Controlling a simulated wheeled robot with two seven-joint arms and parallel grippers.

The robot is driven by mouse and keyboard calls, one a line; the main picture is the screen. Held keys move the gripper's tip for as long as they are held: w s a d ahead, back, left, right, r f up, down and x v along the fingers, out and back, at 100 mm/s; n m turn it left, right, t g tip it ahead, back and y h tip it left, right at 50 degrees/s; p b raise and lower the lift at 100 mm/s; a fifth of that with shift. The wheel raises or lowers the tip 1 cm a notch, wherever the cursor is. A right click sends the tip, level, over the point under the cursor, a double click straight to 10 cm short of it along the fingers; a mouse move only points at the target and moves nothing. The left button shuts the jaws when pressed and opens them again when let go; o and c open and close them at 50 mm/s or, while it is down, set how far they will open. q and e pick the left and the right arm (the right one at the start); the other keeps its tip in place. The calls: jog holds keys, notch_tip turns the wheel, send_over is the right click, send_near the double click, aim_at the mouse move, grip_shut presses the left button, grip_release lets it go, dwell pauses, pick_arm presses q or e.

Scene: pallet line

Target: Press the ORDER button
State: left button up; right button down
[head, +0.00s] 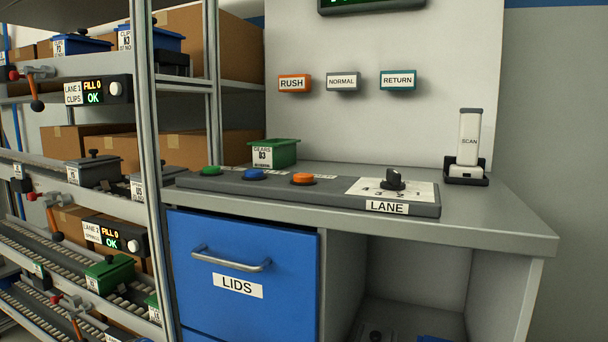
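A grey console (268,194) lies on the desk top. It carries a green button (210,171), a blue button (253,174) and an orange button (303,178) in a row from left to right. Small labels behind the buttons are too small to read, so I cannot tell which one is ORDER. A black rotary knob (393,179) sits on a numbered white dial at the console's right, above a LANE label (387,207). Neither of my grippers is in view.
A green bin (274,153) stands behind the console. A scanner (468,145) stands in its holder at right. RUSH (294,83), NORMAL (343,81) and RETURN (398,80) boxes hang on the wall. A blue LIDS drawer (245,260) is below. Shelving stands left.

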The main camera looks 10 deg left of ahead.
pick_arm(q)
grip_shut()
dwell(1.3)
